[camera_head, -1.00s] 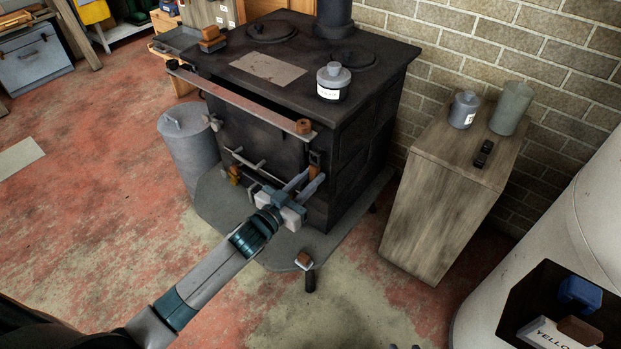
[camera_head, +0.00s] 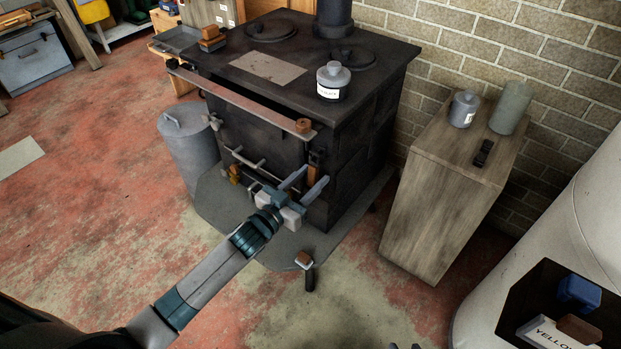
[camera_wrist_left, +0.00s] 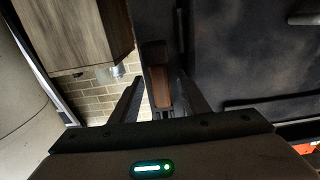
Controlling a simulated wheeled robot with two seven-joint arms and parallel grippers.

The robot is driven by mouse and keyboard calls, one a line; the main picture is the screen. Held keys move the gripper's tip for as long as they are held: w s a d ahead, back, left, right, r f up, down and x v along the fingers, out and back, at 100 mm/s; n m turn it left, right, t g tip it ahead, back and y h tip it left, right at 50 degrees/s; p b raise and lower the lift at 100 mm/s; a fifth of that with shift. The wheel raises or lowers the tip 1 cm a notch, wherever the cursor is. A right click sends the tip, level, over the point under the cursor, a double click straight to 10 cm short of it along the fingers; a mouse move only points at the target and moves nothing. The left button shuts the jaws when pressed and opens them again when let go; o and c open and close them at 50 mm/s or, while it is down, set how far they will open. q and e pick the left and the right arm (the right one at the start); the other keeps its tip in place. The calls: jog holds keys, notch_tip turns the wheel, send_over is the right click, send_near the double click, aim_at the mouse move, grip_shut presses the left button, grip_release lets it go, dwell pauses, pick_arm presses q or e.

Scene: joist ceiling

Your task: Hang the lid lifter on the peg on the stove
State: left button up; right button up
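The lid lifter (camera_head: 313,175) hangs upright at the right front corner of the black stove (camera_head: 345,140), below the front rail. Its brown wooden handle shows, with dark metal above it; the peg itself I cannot make out. In the left wrist view the handle (camera_wrist_left: 161,88) stands between my two fingers, with a narrow gap on each side. My left gripper (camera_head: 305,179) is open around it, reaching in from the lower left. Only the tips of my right gripper (camera_head: 404,346) show at the bottom edge; they are apart, with nothing seen between them.
A labelled grey jar (camera_head: 333,80) stands on the stove top. A wooden cabinet (camera_head: 440,205) stands to the right, a grey bin (camera_head: 188,150) to the left. The floor in front is mostly clear.

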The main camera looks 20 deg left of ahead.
pick_arm(q)
jog(key=shift+f, duration=0.1)
jog(key=shift+s+a, duration=0.15)
jog(key=shift+s, duration=0.2)
jog(key=p+v, duration=0.1)
jog(key=v, duration=1.5)
jog(key=shift+s, duration=0.35)
pick_arm(e)
jog(key=shift+s+d+f+g+h, duration=0.5)
jog(key=shift+s+d+f+g, duration=0.45)
jog(key=shift+d+f, duration=0.15)
pick_arm(q)
jog(key=shift+a, duration=0.1)
